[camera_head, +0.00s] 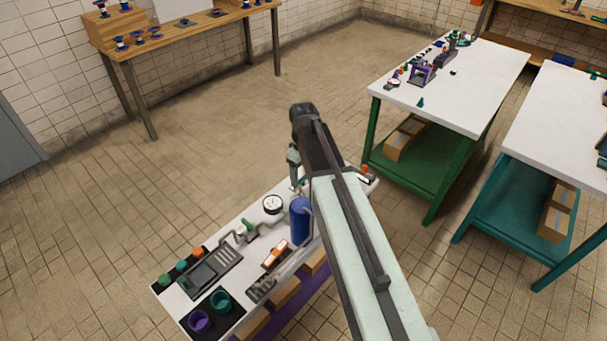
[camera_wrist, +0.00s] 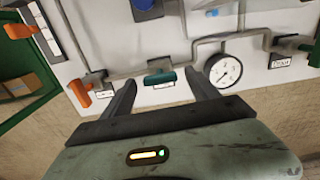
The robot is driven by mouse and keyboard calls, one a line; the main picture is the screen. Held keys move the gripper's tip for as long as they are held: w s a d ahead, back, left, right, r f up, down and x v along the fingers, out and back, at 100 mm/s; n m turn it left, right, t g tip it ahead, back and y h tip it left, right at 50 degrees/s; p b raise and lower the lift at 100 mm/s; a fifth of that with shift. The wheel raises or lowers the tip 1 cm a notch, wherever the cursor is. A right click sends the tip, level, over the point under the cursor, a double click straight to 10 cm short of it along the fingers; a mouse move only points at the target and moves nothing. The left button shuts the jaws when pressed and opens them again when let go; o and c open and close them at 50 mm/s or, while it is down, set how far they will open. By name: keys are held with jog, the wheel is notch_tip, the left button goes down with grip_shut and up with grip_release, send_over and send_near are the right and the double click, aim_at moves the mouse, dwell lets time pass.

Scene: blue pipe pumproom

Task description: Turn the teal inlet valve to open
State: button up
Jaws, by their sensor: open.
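The teal inlet valve handle (camera_wrist: 161,78) shows in the wrist view as a short bar on a grey pipe, lying roughly level across the picture. A small label sits just below it. My gripper (camera_wrist: 160,82) is open, with one finger to the left of the handle and one to the right. The handle appears between the fingertips; I cannot tell whether they touch it. In the head view my arm hides most of the gripper and the valve area.
A pressure gauge (camera_wrist: 225,70) is close to the right finger. An orange handle (camera_wrist: 80,93) is left of the left finger, and another orange handle (camera_wrist: 20,31) is farther left. A blue vessel (camera_head: 301,220) stands on the white bench (camera_head: 230,258) beside my arm.

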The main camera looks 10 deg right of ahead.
aim_at(303, 177)
notch_tip(303, 177, up, 8)
jog(key=p, duration=0.7)
jog(key=shift+f+p, duration=0.1)
jog(key=shift+p, duration=0.2)
